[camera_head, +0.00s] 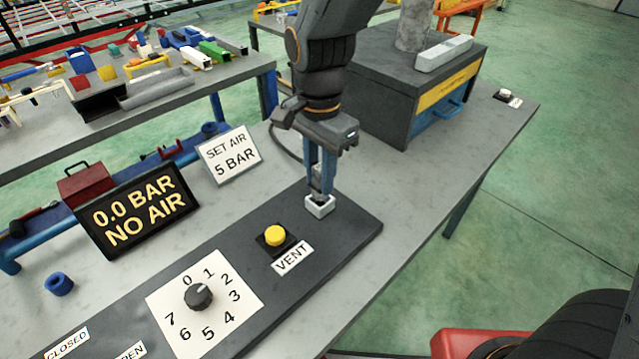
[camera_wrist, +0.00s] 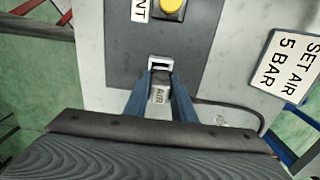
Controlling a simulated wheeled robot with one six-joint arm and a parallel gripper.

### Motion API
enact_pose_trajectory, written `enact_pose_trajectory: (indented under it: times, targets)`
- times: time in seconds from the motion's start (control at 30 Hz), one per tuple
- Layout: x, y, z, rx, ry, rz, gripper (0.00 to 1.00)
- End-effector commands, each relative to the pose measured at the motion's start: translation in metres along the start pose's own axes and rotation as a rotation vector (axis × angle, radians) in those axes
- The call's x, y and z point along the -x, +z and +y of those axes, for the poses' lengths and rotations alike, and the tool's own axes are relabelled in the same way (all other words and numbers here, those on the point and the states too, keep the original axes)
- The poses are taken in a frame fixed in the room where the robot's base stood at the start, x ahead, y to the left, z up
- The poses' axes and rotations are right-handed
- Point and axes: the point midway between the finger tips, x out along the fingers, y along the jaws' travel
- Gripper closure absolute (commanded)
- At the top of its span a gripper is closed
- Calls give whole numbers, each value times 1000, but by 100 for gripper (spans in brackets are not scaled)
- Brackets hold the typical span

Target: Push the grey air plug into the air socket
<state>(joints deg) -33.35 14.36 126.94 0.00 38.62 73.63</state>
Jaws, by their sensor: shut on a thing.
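The grey air plug (camera_wrist: 160,95) is between the fingers of my gripper, with the word AIR on it in the wrist view. My gripper (camera_head: 321,190) is shut on it and points down at the right end of the dark panel. The air socket (camera_head: 320,206) is a small light-grey block on that panel, right below my fingertips. It also shows in the wrist view as a pale square frame (camera_wrist: 160,62) just beyond the plug. The plug's tip is at or very near the socket; I cannot tell how deep it sits. A dark hose runs from the plug.
The dark panel (camera_head: 350,236) carries a yellow VENT button (camera_head: 275,236) and a black dial (camera_head: 198,296). A display (camera_head: 138,212) reads 0.0 BAR NO AIR, beside a SET AIR 5 BAR sign (camera_head: 229,155). A large grey box (camera_head: 385,100) stands behind my gripper.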

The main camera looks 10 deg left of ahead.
Motion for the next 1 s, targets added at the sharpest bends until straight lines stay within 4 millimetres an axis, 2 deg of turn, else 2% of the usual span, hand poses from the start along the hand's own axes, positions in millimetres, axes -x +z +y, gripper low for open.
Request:
enact_pose_trajectory:
  times: [0.1,0.2,0.47,0.5,0.6,1.0]
  targets:
    - [-18,0,2,-1,6,-2,100]
    - [-28,-1,1,-2,4,-1,100]
    - [-32,-1,1,-4,0,0,100]
    - [-32,-1,1,-4,1,0,72]
    - [-32,-1,1,-4,1,0,58]
    - [-26,-2,0,-4,-1,0,58]
